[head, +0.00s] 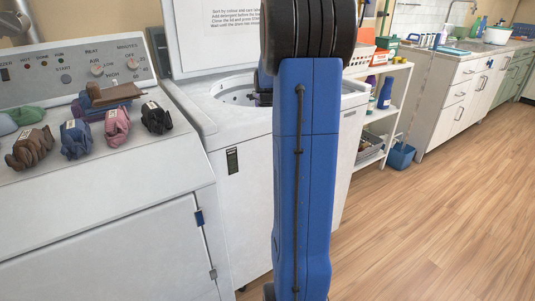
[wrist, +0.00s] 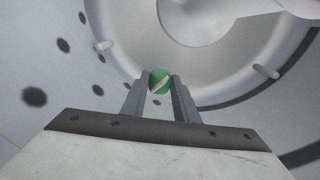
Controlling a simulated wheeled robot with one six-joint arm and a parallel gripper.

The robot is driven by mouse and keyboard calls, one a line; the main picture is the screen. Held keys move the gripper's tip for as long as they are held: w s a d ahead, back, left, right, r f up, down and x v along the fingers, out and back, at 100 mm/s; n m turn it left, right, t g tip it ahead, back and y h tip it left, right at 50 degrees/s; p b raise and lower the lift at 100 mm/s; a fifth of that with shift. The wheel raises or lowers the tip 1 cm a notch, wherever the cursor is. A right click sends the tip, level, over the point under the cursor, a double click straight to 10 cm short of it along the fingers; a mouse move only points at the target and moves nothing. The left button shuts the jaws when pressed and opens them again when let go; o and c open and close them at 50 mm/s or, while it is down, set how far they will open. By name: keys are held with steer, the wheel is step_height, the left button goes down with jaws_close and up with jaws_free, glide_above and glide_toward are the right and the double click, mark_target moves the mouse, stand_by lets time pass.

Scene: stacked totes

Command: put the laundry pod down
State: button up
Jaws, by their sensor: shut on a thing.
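The laundry pod (wrist: 160,80) is small, round and green with a white band. In the wrist view it sits between the two fingertips of my gripper (wrist: 160,88), which is shut on it. Around and beyond it are the pale inner walls of the washer drum (wrist: 85,65), with dark holes and small raised tabs. The pod appears held inside the drum; its gap to the drum surface cannot be told. In the head view my blue arm hides the pod and most of my gripper. The top-loading washer (head: 235,100) stands there with its lid (head: 215,35) raised.
A white machine (head: 110,240) with a control panel stands at the left. Several bundled cloths, including a pink one (head: 116,126) and a black one (head: 156,117), lie on its top. A shelf cart (head: 395,75) and a blue bucket (head: 401,155) stand right of the washer. The wooden floor at right is clear.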

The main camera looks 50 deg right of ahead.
steer(key=shift+f, duration=1.85)
steer(key=shift+f, duration=0.6)
steer(key=o, duration=1)
step_height(320, 180, up, 13)
steer(key=shift+r, duration=0.1)
